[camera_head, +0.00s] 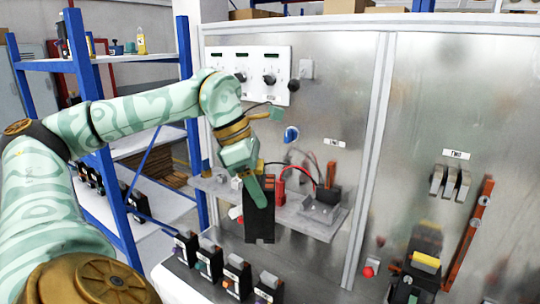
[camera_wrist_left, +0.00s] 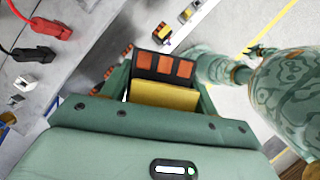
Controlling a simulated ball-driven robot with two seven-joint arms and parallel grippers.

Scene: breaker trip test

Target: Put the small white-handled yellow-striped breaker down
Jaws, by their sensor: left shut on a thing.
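My left gripper (camera_head: 252,184) is shut on a black breaker (camera_head: 258,218), which hangs upright below the jaws in front of the shelf. In the left wrist view, this breaker (camera_wrist_left: 164,68) sits between the fingers of the left gripper (camera_wrist_left: 162,88), showing orange squares and a broad yellow face. I cannot make out a white handle on it. My right gripper is not in view.
Several small dark breakers (camera_head: 237,275) stand in a row on the bench below. A grey shelf (camera_head: 330,232) with red and black clips is behind the held breaker. A yellow-handled breaker (camera_head: 426,261) stands at the right, beside a steel panel (camera_head: 455,100).

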